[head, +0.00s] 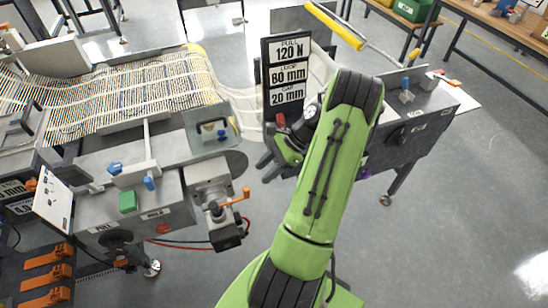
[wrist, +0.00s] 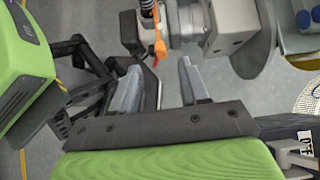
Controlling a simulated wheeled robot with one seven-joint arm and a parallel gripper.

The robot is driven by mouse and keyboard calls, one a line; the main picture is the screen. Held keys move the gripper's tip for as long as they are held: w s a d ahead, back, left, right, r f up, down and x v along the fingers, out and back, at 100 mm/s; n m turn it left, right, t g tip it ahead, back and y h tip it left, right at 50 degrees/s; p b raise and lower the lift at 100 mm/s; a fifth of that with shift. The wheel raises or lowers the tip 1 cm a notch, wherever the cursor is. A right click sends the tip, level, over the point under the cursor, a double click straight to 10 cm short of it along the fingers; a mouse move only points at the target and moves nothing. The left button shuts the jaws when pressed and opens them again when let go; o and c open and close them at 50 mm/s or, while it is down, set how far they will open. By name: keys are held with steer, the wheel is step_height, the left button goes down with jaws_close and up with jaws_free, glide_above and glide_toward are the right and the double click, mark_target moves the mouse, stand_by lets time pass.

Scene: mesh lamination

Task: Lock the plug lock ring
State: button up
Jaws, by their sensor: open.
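My gripper (wrist: 160,85) is open and empty, its two grey fingers apart in the wrist view. In the head view, my arm partly hides the gripper (head: 268,162), right of the left machine's grey drive unit. The drive unit (head: 208,190) carries an orange lever (head: 235,198). In the wrist view, a grey round housing (wrist: 185,22) and an orange lever (wrist: 158,45) lie beyond the fingertips, with a gap between. A dark ribbed part (wrist: 147,12) sits beside the lever. I cannot clearly make out the plug or its lock ring.
A black sign (head: 287,75) stands behind my gripper. A mesh web (head: 130,90) covers the left machine. A second grey machine (head: 410,125) stands right of my arm. Red and black cables (head: 185,243) run below the drive unit. The floor (head: 440,230) at right is clear.

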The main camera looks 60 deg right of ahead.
steer(key=v, duration=0.4)
steer(key=shift+d+r+p, duration=0.1)
steer(key=shift+r+p, duration=0.05)
steer(key=shift+p, duration=0.15)
steer(key=w+a+r+n+g+h, duration=0.2)
steer(key=w+a+r+n+h, duration=0.1)
steer(key=a+r+n, duration=0.5)
steer(key=w+a+r+n+g+h, duration=0.1)
steer(key=w+a+r+n+h, duration=0.15)
steer(key=a+r+n, duration=0.6)
steer(key=s+a+r+n+t+h, duration=0.2)
steer(key=s+a+r+n+t, duration=0.1)
steer(key=s+a+n, duration=0.5)
steer(key=s+a, duration=0.3)
steer(key=a, duration=0.1)
steer(key=shift+a+t, duration=0.15)
steer(key=shift+t, duration=0.15)
